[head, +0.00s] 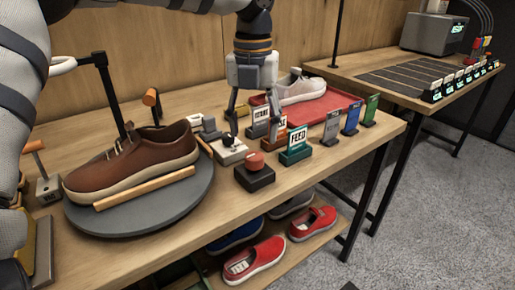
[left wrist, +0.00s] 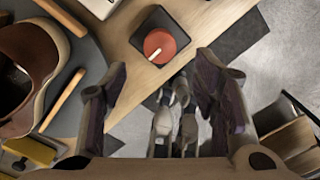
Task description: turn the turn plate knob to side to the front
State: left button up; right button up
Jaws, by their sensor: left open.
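A grey round turn plate (head: 150,222) carries a brown sneaker (head: 135,160) and light wooden bars. To its right, a red round knob (head: 254,161) sits on a black square base. In the left wrist view, this red knob (left wrist: 159,46) has a pale pointer line toward its lower left. A small black knob (head: 229,141) on a white base stands between the plate and the signs. I cannot tell which knob belongs to the plate. My left gripper (head: 252,130) is open, pointing down above the knobs, with nothing visibly held. My right gripper is not in view.
A green "FEED" sign (head: 296,145) and other signs stand close to the right. A red tray (head: 318,108) with a pale shoe is behind. Red shoes (head: 255,259) lie on the lower shelf. A second table (head: 375,69) stands at the back right.

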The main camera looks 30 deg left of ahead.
aim_at(254, 155)
pick_arm(q)
notch_tip(254, 155, down, 7)
jog(key=shift+w, duration=0.15)
jog(key=c, duration=1.2)
